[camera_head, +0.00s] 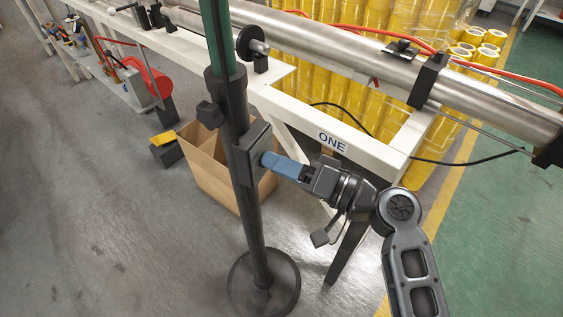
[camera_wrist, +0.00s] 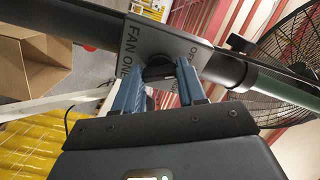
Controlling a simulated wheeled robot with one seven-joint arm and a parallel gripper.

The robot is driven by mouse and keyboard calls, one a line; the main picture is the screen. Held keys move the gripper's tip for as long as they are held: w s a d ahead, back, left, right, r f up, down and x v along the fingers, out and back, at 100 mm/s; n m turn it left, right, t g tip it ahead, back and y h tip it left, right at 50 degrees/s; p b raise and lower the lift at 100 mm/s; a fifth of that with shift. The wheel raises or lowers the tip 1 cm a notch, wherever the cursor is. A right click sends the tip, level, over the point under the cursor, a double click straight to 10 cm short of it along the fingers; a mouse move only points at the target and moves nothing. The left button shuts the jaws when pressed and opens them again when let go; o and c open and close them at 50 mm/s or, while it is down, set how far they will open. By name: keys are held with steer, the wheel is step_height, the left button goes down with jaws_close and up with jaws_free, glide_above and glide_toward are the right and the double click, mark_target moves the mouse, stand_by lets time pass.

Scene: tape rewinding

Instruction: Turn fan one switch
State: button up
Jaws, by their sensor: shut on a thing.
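The fan one switch box (camera_head: 253,146) is a dark box on a black stand pole, seen edge-on in the head view. In the wrist view its grey plate (camera_wrist: 140,42) reads "FAN ONE", with a partly covered "OFF" mark to the right. A dark round knob (camera_wrist: 158,71) sits on the plate, and its lower part is hidden. My gripper (camera_head: 270,160) reaches the box from the right. In the wrist view my gripper (camera_wrist: 158,82) has its blue fingers on both sides of the knob, shut on it.
The fan stand's round base (camera_head: 264,287) rests on the floor. A cardboard box (camera_head: 205,170) is behind the pole. A white table labelled "ONE" (camera_head: 345,135) carries a metal roller (camera_head: 340,55). The fan's wire cage (camera_wrist: 285,60) is at right in the wrist view.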

steer(key=m+p, duration=0.2)
steer(key=m, duration=0.3)
steer(key=shift+m, duration=0.3)
stand_by(0.4)
steer(key=o, duration=1.1)
steer(key=shift+c, duration=0.2)
steer(key=shift+d, duration=0.1)
steer(key=b+v, duration=0.1)
steer(key=v, duration=0.6)
steer(key=shift+s+d, duration=0.2)
steer(key=shift+d, duration=0.1)
